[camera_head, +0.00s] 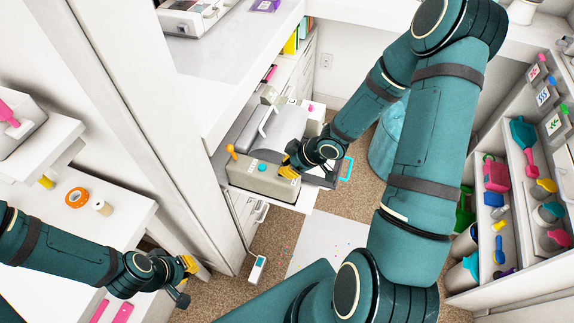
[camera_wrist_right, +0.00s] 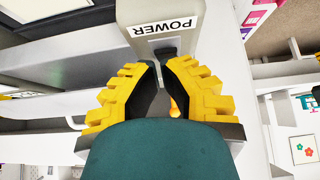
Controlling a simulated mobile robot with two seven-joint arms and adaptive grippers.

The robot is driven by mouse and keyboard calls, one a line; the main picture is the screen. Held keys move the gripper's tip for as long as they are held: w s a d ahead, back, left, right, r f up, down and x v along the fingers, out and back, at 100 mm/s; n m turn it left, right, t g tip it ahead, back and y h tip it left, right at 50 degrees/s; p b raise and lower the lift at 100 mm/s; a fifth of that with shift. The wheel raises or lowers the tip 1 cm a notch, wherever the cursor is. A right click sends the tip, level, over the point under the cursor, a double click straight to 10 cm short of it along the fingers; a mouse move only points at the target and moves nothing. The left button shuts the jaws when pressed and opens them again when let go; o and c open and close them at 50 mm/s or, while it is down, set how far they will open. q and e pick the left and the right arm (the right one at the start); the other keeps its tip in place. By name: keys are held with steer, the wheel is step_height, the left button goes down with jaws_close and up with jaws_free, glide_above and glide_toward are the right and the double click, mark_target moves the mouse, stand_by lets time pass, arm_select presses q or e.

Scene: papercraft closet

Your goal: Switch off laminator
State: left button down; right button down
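The laminator (camera_head: 255,180) is a beige-grey machine with an orange lever and a blue button, on a low shelf in the head view. The right wrist view shows its end panel with a "POWER" label (camera_wrist_right: 165,27) and a dark switch (camera_wrist_right: 165,48) beside the label. My right gripper (camera_head: 289,168) is at the laminator's right end. Contact and the switch's position cannot be told. My left gripper (camera_head: 187,280) is apart at lower left, fingers spread and empty.
A white cabinet wall (camera_head: 140,110) stands left of the laminator. A counter (camera_head: 235,60) overhangs behind it. A white table (camera_head: 80,235) with orange tape (camera_head: 77,197) is at left. A rack (camera_head: 515,190) of colourful items is at right. Carpeted floor (camera_head: 275,240) lies between.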

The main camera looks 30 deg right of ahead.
steer(key=shift+s+d+f+t, duration=0.2)
steer(key=shift+f+t, duration=0.1)
steer(key=shift+f, duration=0.1)
steer(key=shift+y, duration=0.4)
steer(key=shift+s+t, duration=0.1)
steer(key=shift+t, duration=0.4)
steer(key=shift+d+p, duration=0.1)
steer(key=shift+p, duration=0.5)
steer(key=shift+f, duration=0.1)
steer(key=shift+s, duration=0.1)
